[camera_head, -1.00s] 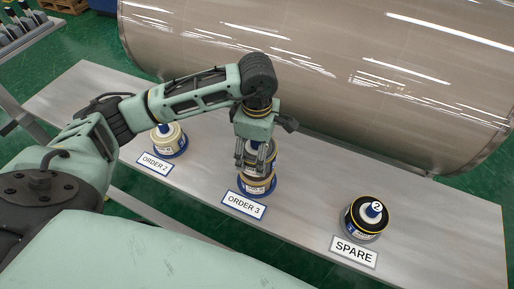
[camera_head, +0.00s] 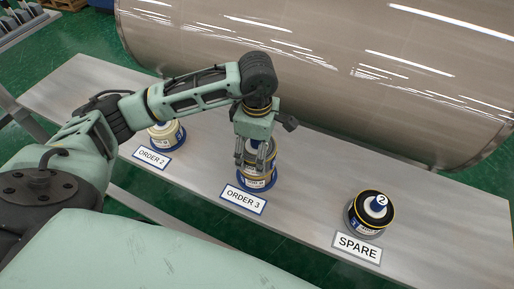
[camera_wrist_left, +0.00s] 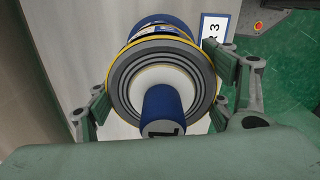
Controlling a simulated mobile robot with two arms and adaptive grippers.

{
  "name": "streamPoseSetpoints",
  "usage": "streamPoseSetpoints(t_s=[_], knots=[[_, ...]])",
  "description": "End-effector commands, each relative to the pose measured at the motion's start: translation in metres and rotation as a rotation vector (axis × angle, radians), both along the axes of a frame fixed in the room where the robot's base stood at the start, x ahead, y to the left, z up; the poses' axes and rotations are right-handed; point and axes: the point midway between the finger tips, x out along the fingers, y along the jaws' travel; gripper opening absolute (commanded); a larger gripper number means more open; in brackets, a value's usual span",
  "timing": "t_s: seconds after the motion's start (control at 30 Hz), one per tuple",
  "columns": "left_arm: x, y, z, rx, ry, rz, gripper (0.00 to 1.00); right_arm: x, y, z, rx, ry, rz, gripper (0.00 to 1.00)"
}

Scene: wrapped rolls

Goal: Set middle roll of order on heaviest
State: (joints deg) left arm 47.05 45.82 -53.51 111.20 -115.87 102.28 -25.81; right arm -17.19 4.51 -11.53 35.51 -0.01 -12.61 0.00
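My left gripper (camera_head: 254,158) has its fingers on opposite sides of an upper roll at the ORDER 3 spot. In the left wrist view this roll (camera_wrist_left: 128,85) has a yellow rim, dark rings and a blue core marked 1; the pads appear to press on it. Below it is a lower roll (camera_head: 258,183) with a white label and blue base; whether the two touch is hard to tell. A pale roll (camera_head: 163,141) on a blue base stands behind the ORDER 2 label (camera_head: 152,158). A black-topped roll (camera_head: 367,216) marked 2 stands behind SPARE. My right gripper is out of view.
The grey table (camera_head: 310,205) has bare room between ORDER 3 (camera_head: 244,199) and SPARE (camera_head: 358,247). A large shiny brown cylinder (camera_head: 330,70) lies along the table's back. My left arm hides part of the table's left side.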

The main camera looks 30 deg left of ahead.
Motion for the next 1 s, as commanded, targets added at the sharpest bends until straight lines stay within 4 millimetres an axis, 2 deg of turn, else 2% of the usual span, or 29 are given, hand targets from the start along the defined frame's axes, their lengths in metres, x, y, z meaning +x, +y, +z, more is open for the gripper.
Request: streamPoseSetpoints(t_s=[0.03, 0.23, 0.63, 0.77, 1.0], knots=[[0.0, 0.0, 0.0, 0.0, -0.001, 0.0, 0.8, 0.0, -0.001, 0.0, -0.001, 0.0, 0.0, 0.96], [0.0, 0.0, 0.0, 0.0, 0.0, 0.0, 0.96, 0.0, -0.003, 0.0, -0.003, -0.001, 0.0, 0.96], [0.0, 0.0, 0.004, 0.0, -0.001, 0.0, 0.96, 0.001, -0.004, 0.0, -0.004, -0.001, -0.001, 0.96], [0.001, 0.0, 0.022, -0.001, -0.004, 0.001, 0.96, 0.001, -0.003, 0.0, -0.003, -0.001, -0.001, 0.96], [0.002, 0.0, 0.074, -0.001, -0.006, 0.0, 0.96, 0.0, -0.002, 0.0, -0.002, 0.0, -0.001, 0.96]])
